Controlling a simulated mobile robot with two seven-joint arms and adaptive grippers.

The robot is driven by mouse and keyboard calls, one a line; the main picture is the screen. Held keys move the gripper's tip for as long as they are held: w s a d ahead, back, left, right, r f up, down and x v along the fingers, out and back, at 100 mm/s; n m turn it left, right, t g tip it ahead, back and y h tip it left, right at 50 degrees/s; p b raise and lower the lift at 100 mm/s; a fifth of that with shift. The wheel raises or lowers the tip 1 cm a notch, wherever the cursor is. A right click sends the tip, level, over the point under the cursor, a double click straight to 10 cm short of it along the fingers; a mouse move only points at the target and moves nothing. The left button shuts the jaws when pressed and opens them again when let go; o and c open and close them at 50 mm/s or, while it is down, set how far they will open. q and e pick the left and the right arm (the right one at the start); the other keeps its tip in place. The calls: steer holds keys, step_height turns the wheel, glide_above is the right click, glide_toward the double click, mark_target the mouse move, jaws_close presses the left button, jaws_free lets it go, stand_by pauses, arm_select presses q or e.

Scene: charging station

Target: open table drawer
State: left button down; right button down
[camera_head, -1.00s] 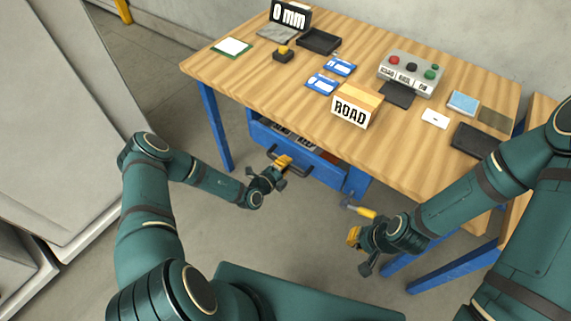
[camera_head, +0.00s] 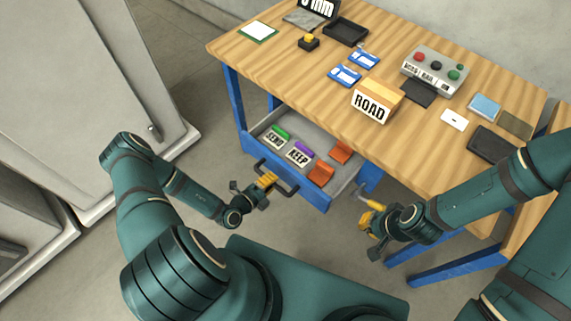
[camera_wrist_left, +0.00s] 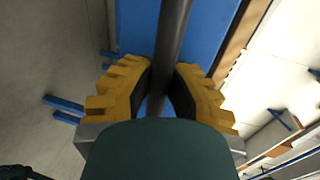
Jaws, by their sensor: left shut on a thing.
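The blue table drawer (camera_head: 305,193) is pulled out from under the wooden table (camera_head: 330,105), so its inside shows. Its dark bar handle (camera_head: 287,188) runs along the front. My left gripper (camera_head: 266,182) is shut on the handle, and in the left wrist view the dark handle bar (camera_wrist_left: 172,40) passes between its yellow fingers (camera_wrist_left: 158,90). My right gripper (camera_head: 370,218) is near the table's front right, apart from the drawer, with yellow fingers; its opening is too small to judge.
The drawer holds a SEND block (camera_head: 275,138), a KEEP block (camera_head: 299,154) and orange pieces (camera_head: 321,174). On the tabletop are a ROAD block (camera_head: 371,106), a button box (camera_head: 434,72) and blue cards (camera_head: 345,75).

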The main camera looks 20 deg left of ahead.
arm_select(q)
steer(key=f+v, duration=0.1)
steer(key=v, duration=0.7)
steer(key=shift+f, duration=0.35)
steer(key=shift+s, duration=0.15)
steer(key=c, duration=0.9)
jaws_free()
steer(key=v, duration=1.2)
